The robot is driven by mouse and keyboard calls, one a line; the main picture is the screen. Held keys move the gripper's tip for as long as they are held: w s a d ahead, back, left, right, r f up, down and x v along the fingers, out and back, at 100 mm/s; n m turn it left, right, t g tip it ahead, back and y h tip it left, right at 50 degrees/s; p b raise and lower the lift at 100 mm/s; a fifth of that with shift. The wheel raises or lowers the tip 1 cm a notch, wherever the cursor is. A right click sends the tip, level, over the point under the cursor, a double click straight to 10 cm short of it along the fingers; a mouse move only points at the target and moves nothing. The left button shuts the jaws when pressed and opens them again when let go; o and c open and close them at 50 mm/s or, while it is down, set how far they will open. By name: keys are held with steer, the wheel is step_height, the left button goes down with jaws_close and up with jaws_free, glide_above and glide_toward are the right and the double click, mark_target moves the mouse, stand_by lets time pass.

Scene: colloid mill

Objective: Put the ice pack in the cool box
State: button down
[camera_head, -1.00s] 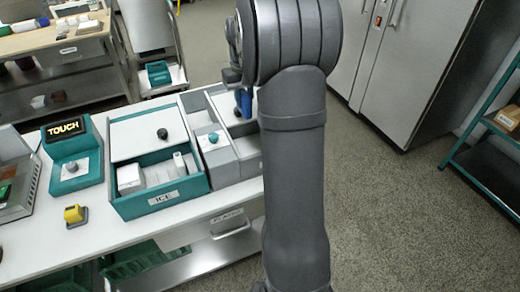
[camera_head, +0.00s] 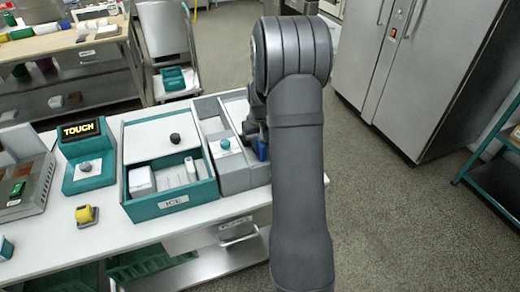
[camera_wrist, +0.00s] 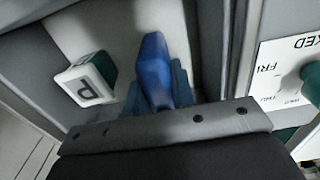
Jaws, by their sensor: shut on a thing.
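My gripper (camera_head: 257,138) is over the right side of the grey divided tray, partly hidden behind my arm. It is shut on a blue object (camera_wrist: 154,62), which looks like the ice pack; its blue end also shows in the head view (camera_head: 262,151). In the wrist view the blue object is between my gripper's two slate-blue fingers (camera_wrist: 156,92). The teal box labelled ICE (camera_head: 178,205), seemingly the cool box, stands left of the gripper. Its front part is open and holds white blocks (camera_head: 141,180); a white lid with a black knob (camera_head: 175,138) covers its back part.
The grey tray (camera_head: 234,180) has a white plate with a teal knob (camera_head: 224,143). A white block marked P (camera_wrist: 88,80) lies by the held object. A TOUCH device (camera_head: 88,158) and a yellow item (camera_head: 86,215) stand left on the white table.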

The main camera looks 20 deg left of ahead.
steer(key=shift+f, duration=1.1)
steer(key=shift+f, duration=0.15)
steer(key=c, duration=1.2)
jaws_free()
step_height(320, 180, up, 12)
steer(key=shift+r, duration=0.2)
steer(key=shift+f, duration=0.1)
steer(key=shift+f, duration=4.1)
